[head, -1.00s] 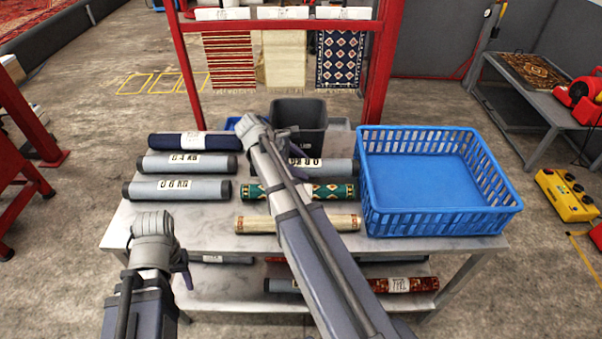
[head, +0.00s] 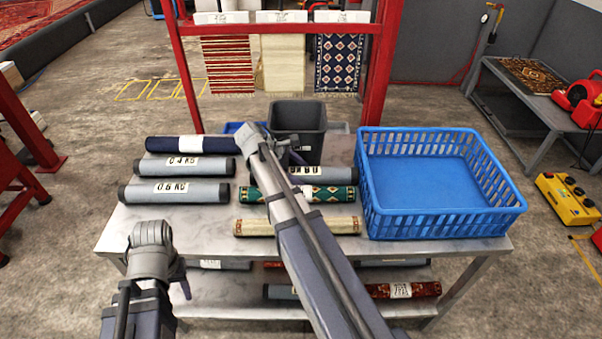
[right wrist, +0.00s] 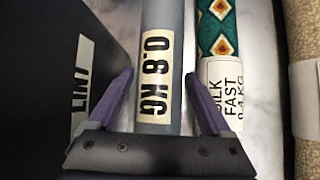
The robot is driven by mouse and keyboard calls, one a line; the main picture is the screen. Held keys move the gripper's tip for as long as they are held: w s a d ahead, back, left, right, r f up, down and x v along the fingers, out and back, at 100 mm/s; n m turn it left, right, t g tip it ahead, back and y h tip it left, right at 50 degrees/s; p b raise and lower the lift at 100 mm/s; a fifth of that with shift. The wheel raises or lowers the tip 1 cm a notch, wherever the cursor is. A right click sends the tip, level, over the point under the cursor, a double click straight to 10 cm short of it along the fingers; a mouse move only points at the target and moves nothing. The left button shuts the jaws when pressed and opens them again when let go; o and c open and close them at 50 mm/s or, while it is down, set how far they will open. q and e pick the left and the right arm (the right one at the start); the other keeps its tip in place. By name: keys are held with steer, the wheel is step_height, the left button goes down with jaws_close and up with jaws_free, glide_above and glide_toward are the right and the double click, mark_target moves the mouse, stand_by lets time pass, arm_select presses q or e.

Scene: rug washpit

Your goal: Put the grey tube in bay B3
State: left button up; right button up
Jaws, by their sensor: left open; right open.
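Three grey tubes with dark end caps lie on the table: one labelled 0.4 KG (head: 205,172), one labelled 0.6 KG (head: 205,194), and one labelled 0.8 KG (head: 325,185), partly hidden by my right arm. My right gripper (head: 285,155) is open above the 0.8 KG tube. In the right wrist view, the right gripper's (right wrist: 161,82) fingers stand on either side of the 0.8 KG tube (right wrist: 160,25), not closed on it. My left gripper (head: 182,278) is open and empty at the table's front left. I can make out no marking reading B3.
A green patterned roll (head: 335,197) and a cream roll (head: 255,227) lie in front of the 0.8 KG tube. A dark bin (head: 299,118) stands behind it. A blue basket (head: 440,222) fills the table's right. Yellow outlines (head: 160,90) mark the floor behind left.

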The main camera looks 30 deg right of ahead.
steer(key=shift+a+r+p, duration=0.1)
steer(key=shift+r+p, duration=0.2)
steer(key=shift+r, duration=0.05)
steer(key=p+v, duration=0.8)
steer(key=v, duration=0.2)
steer(key=shift+w+a+r, duration=0.1)
steer(key=shift+a+r, duration=0.1)
steer(key=shift+r, duration=0.1)
steer(key=shift+a+r+p, duration=0.25)
steer(key=shift+a+p, duration=0.1)
steer(key=shift+p, duration=0.05)
